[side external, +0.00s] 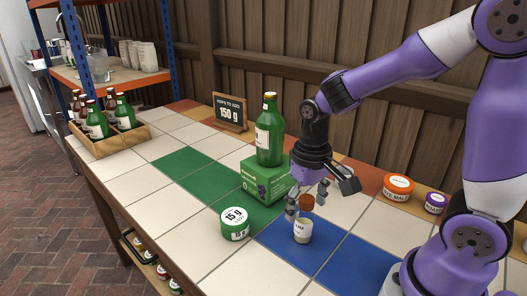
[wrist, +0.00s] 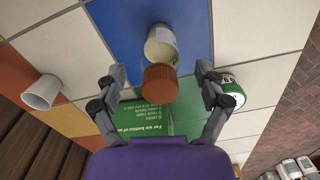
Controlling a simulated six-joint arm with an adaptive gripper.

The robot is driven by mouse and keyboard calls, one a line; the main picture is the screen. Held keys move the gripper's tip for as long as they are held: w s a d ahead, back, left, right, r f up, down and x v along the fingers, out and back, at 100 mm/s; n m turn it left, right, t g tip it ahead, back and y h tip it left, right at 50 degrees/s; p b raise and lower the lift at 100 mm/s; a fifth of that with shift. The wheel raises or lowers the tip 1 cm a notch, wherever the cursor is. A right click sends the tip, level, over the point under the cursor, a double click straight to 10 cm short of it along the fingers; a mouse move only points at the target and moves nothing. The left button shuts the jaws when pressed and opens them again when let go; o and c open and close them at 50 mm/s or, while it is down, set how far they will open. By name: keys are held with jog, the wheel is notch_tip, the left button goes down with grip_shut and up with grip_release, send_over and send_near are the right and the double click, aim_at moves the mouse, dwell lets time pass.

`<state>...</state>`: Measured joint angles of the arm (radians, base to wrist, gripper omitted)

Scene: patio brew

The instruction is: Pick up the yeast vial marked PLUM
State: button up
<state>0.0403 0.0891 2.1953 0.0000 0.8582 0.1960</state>
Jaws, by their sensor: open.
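The yeast vial (side external: 302,231) stands upright on a blue tile, with a pale body and a brown cap. Its label is partly seen and too small to read with certainty. In the wrist view, the vial (wrist: 161,46) shows its brown cap (wrist: 160,84) pointing toward my gripper. My gripper (side external: 306,200) points down over the vial, its open fingers at the height of the cap. In the wrist view, the fingers of my gripper (wrist: 160,73) stand apart on either side of the vial, with a gap on both sides.
A green tin marked 15 g (side external: 235,224) stands left of the vial. A green bottle (side external: 269,135) stands on a green box (side external: 262,178) behind. An orange-lidded tub (side external: 398,188) and a purple-lidded tub (side external: 436,203) are right. A white cup (wrist: 41,92) shows in the wrist view.

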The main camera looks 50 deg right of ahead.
notch_tip(320, 180, down, 2)
jog(key=c, duration=1.3)
jog(key=shift+o, duration=0.3)
